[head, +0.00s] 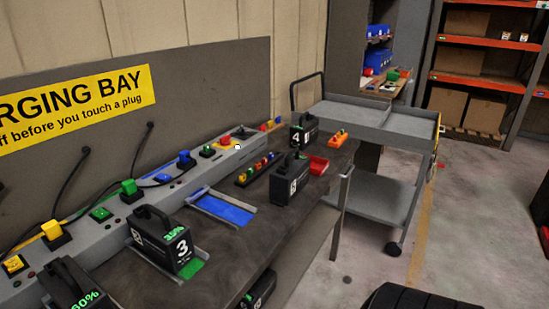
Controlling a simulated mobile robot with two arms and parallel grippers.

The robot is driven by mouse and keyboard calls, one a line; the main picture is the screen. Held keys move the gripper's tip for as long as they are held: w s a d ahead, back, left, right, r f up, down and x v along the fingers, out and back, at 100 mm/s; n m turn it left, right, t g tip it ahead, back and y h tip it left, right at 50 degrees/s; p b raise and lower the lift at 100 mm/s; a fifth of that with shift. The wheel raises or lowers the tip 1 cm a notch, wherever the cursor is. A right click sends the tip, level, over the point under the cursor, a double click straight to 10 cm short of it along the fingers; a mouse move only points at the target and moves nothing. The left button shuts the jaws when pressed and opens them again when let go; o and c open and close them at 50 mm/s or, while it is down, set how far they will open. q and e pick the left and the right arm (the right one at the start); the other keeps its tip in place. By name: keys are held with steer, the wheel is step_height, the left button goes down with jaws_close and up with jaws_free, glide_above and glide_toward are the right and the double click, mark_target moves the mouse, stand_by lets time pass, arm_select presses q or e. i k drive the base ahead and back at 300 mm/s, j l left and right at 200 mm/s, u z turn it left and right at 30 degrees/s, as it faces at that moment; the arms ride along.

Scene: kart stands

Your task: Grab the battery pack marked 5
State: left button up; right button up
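Several black battery packs with top handles stand on the dark workbench (240,232). One pack (285,182) in the middle right of the bench has a small white number label; it may read 5, but it is too small to be sure. A pack marked 3 (165,246) stands nearer, by a green pad, with a green display. A pack marked 4 (304,131) is at the far end. Another pack (68,285) at the lower left shows 60%; its number is out of view. A further pack (260,290) sits below the bench top, partly hidden. Neither gripper is in view.
A grey charging rail (112,228) with coloured plugs runs along the wall. An empty blue bay (226,208), a red bin (316,165) and small coloured parts share the bench. A grey cart (370,120) stands beyond. Black tyres (415,299) are at the bottom. Floor at right is clear.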

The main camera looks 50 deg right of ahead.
mark_target(287, 181)
steer(key=z, duration=1.65)
